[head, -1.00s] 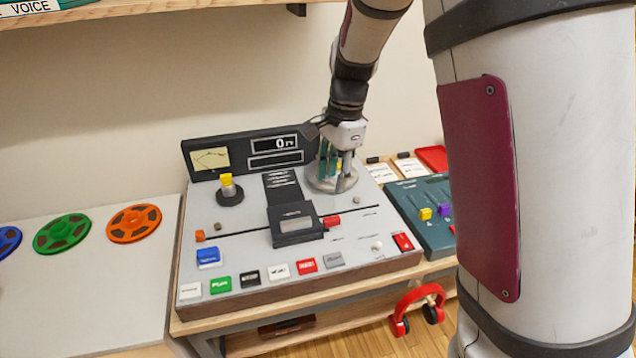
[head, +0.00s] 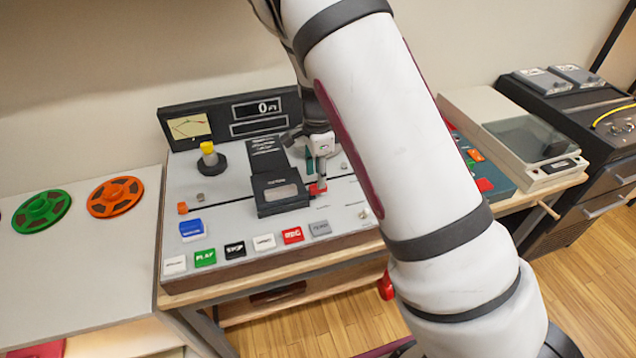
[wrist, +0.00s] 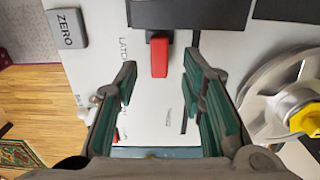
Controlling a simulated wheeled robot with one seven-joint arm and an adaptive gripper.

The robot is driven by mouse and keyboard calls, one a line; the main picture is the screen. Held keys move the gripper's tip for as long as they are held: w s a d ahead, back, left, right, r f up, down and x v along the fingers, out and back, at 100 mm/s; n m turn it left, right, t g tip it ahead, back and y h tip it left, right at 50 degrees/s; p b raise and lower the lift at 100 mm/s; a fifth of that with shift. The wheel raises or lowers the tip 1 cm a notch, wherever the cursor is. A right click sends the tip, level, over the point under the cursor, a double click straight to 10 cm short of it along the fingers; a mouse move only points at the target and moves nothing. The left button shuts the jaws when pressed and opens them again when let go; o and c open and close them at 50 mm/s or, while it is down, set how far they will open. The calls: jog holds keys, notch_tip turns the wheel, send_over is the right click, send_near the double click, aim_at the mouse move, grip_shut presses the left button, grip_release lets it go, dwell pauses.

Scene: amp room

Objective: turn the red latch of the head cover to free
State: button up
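The head cover (head: 279,195) is a black box in the middle of the tape deck, also along the top of the wrist view (wrist: 190,14). The red latch (head: 317,188) sticks out at the cover's right side. In the wrist view the red latch (wrist: 159,57) is a small red bar below the cover's edge, beside partly hidden "LATCH" lettering. My gripper (head: 318,172) is over the deck at the latch. In the wrist view my gripper (wrist: 158,78) is open, its green-padded fingers on either side of the latch's line, with visible gaps and no contact seen.
The right reel hub with a yellow knob (wrist: 305,118) is close beside one finger. A yellow-topped left hub (head: 209,155) and a row of buttons including a green one (head: 205,257) are on the deck. A grey ZERO button (wrist: 67,28) also shows.

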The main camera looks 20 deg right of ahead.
aim_at(318, 190)
jog(key=shift+f, duration=2)
jog(key=shift+c, duration=0.3)
grip_shut()
